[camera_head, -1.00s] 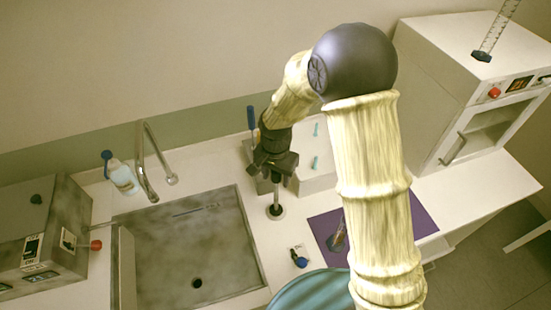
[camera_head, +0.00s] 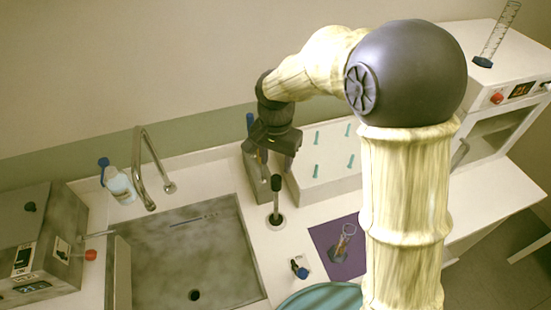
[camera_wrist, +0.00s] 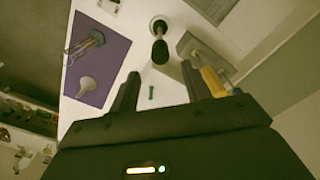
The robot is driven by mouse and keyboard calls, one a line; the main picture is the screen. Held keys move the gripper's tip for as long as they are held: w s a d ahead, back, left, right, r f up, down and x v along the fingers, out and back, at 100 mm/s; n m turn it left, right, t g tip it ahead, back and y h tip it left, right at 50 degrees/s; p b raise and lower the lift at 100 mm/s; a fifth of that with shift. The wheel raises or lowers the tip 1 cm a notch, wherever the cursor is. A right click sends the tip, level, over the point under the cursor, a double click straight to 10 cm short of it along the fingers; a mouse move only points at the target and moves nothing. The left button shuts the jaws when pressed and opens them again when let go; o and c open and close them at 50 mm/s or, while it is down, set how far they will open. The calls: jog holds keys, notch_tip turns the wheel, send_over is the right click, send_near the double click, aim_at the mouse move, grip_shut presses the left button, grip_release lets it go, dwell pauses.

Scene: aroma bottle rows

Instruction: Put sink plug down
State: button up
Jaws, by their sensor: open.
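The sink plug (camera_head: 276,202), with a dark upright handle and a round base, stands on the white counter just right of the sink (camera_head: 185,250). It also shows in the wrist view (camera_wrist: 160,48), beyond the fingers. My gripper (camera_head: 271,158) is open and empty, above and apart from the plug's handle. In the wrist view the two dark fingers (camera_wrist: 160,75) are spread with nothing between them. The sink's drain (camera_head: 194,295) is uncovered.
A pegged white rack (camera_head: 325,185) stands right of the gripper. A purple mat (camera_head: 325,238) carries glassware (camera_head: 342,243). The faucet (camera_head: 140,170) and a blue-capped bottle (camera_head: 118,186) stand behind the sink. A small device (camera_head: 300,268) lies on the counter.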

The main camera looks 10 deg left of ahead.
dwell(0.4)
jog(key=s+d+n+t, duration=0.1)
jog(key=s+d, duration=0.2)
jog(key=d, duration=0.4)
jog(key=s+d+f+n, duration=0.1)
jog(key=s+d, duration=0.3)
jog(key=d, duration=0.3)
jog(key=s+d+n+t, duration=0.1)
jog(key=s+d, duration=0.2)
jog(key=d, duration=0.4)
jog(key=shift+s+d+f+n+t, duration=0.2)
jog(key=shift+d+n+t, duration=0.1)
jog(key=shift+n, duration=0.1)
jog(key=shift+w, duration=0.1)
jog(key=shift+f+b, duration=0.5)
